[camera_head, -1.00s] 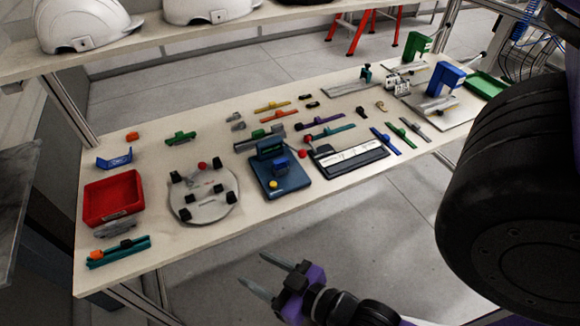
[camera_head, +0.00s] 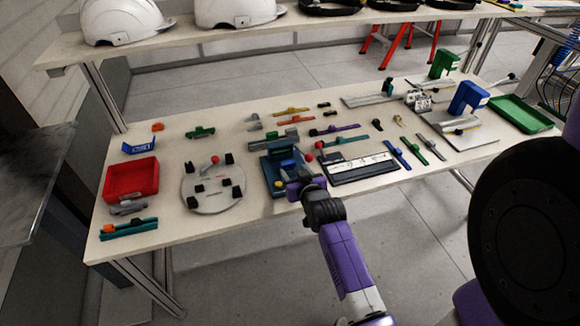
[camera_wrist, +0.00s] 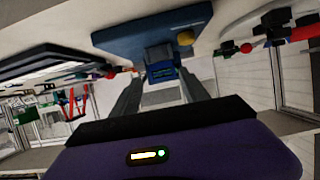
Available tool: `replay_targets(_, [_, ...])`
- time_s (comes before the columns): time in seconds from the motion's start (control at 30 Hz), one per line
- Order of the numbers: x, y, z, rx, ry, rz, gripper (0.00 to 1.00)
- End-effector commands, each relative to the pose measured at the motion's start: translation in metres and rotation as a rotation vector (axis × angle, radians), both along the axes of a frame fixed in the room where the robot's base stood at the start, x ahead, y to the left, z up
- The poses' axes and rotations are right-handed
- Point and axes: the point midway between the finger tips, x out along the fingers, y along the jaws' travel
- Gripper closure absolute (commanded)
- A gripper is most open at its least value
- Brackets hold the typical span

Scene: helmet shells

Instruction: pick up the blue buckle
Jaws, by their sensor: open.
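A small blue block (camera_wrist: 160,62), possibly the blue buckle, sits on a dark blue fixture (camera_wrist: 110,38). In the wrist view it lies between and just beyond the fingertips of my open gripper (camera_wrist: 160,76). I see no contact with it. In the head view my gripper (camera_head: 292,184) is over the front of the fixture (camera_head: 268,172) and partly hides the block. A slim blue strap-like piece (camera_head: 397,153) lies farther right on the table. I cannot tell for certain which blue piece is the buckle.
A round grey plate (camera_head: 208,200) with black posts is left of the fixture, and a black tray (camera_head: 362,165) is right. A red bin (camera_head: 132,178) stands far left. Red-knobbed levers rise near the fixture. White helmets (camera_head: 125,22) stand on the shelf above.

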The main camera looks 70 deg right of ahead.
Motion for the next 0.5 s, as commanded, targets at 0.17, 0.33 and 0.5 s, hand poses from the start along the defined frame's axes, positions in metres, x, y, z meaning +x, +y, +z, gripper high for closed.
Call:
replay_targets(0.17, [0.011, -0.012, -0.003, -0.003, 0.000, 0.000, 0.47])
replay_targets(0.33, [0.026, -0.027, -0.009, -0.003, 0.001, -0.001, 0.47])
replay_targets(0.5, [0.037, -0.039, -0.018, -0.003, 0.001, 0.001, 0.47])
